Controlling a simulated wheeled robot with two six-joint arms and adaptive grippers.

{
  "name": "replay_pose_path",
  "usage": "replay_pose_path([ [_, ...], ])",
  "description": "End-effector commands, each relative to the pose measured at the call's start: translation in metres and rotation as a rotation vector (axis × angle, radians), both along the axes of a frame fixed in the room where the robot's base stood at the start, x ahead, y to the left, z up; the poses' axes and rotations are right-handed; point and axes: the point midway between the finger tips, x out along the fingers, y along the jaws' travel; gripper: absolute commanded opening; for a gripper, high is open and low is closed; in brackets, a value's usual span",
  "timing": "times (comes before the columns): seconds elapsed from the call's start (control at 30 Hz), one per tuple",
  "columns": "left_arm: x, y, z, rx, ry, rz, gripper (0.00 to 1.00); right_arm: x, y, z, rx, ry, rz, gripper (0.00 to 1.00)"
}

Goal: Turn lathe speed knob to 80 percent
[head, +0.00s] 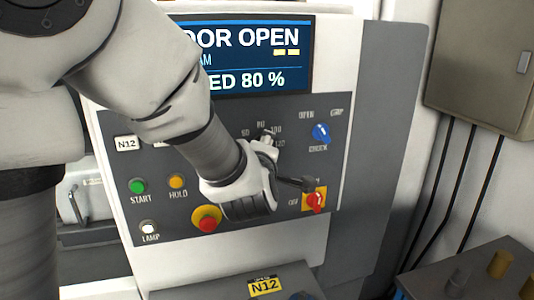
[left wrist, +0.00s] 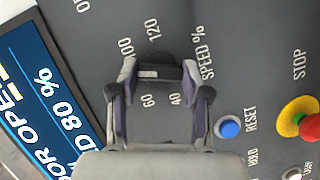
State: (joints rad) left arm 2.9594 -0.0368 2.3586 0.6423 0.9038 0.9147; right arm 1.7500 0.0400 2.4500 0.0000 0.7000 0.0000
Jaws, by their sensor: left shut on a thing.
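The speed knob (left wrist: 152,72) is dark with a pale marker, and the left wrist view shows it between the two fingers of my left gripper (left wrist: 155,80). The gripper is shut on it. Speed numbers 40, 60, 100 and 120 and the label "SPEED %" ring the knob. In the head view my left gripper (head: 266,146) reaches the panel and hides most of the knob. The display (head: 262,55) shows "OOR OPEN" and "ED 80 %"; its left part is behind my arm. My right gripper is not in view.
Around the knob on the grey panel are a blue chuck switch (head: 321,132), a red-and-yellow rotary switch (head: 314,200), a red stop button (head: 206,219), and green start (head: 137,186) and amber hold (head: 177,181) buttons. A blue reset button (left wrist: 228,127) is near the gripper.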

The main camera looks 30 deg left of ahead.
Motion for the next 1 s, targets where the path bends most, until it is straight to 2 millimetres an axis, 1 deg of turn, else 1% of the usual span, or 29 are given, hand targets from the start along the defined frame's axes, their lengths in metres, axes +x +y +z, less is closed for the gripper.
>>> replay_pose_path([
  [0.03,0.001,0.000,-0.001,-0.023,-0.035,-0.001,0.13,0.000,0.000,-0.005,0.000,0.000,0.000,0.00],
  [0.1,0.001,0.000,-0.001,-0.061,-0.080,-0.001,0.13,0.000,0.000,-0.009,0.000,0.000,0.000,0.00],
  [0.4,0.001,0.000,0.001,-0.182,-0.226,-0.003,0.13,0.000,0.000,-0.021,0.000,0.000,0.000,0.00],
  [0.63,0.001,0.000,0.003,-0.225,-0.278,-0.002,0.13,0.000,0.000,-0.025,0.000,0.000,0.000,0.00],
  [1.0,0.001,0.000,0.005,-0.234,-0.290,-0.003,0.13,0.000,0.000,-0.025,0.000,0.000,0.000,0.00],
])
